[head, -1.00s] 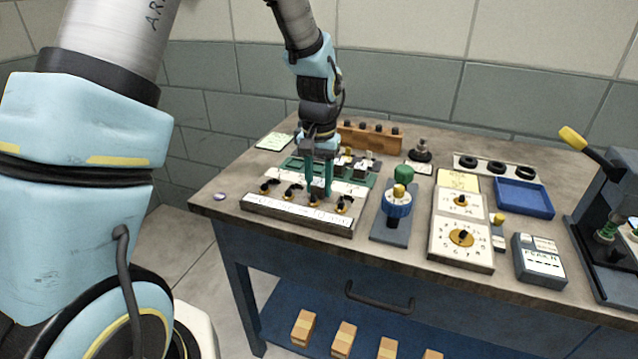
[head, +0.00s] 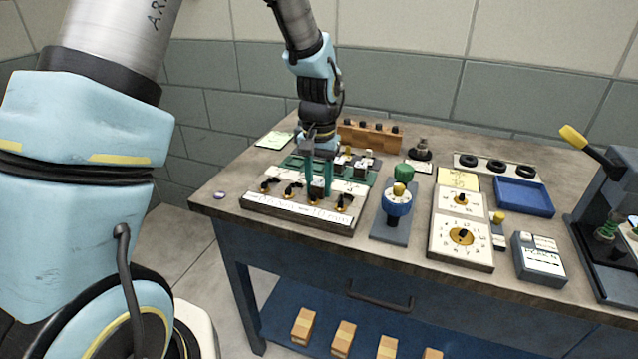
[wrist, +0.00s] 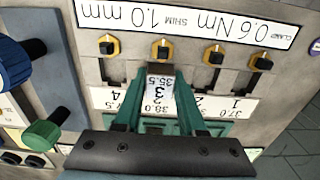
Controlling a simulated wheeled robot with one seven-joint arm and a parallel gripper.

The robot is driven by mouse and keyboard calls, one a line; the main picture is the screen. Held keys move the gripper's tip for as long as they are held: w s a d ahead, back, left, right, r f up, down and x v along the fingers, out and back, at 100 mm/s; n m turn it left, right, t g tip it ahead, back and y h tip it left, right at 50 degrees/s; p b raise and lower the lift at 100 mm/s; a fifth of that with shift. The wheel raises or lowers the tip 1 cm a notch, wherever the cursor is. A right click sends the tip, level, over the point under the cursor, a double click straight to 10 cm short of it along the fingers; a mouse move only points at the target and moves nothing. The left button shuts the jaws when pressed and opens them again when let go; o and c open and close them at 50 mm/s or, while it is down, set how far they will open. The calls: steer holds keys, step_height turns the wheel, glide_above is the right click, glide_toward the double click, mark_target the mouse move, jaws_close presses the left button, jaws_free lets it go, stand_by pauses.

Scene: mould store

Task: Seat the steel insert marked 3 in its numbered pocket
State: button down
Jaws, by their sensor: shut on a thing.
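My gripper (wrist: 157,105) is shut on the steel insert marked 3 (wrist: 158,86), with a green finger on each side. The insert's label also reads 35.5. In the wrist view it lies over the slot line below the second clamp knob from the left. It hides that pocket and part of the number strip, so I cannot tell whether it touches the bottom. The pocket block (wrist: 285,71) has open slots beside numbers 4, 2 and 1. In the head view the block (head: 352,222) stands at the bench's front left, with my gripper (head: 319,192) above it.
Clamp knobs (wrist: 213,55) line the block close to the insert. A green tray (head: 291,163) with more inserts lies behind the block. A blue-knobbed tool (head: 397,204) stands to the right, then a dial panel (head: 461,262) and a blue tray (head: 524,198).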

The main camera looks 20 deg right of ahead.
steer(key=shift+r, duration=0.25)
stand_by(0.5)
steer(key=shift+c, duration=2.1)
jaws_free()
steer(key=shift+o, duration=0.3)
steer(key=o, duration=0.3)
steer(key=shift+o, duration=0.2)
steer(key=shift+p, duration=0.3)
steer(key=shift+r+p, duration=2.85)
steer(key=shift+r, duration=0.9)
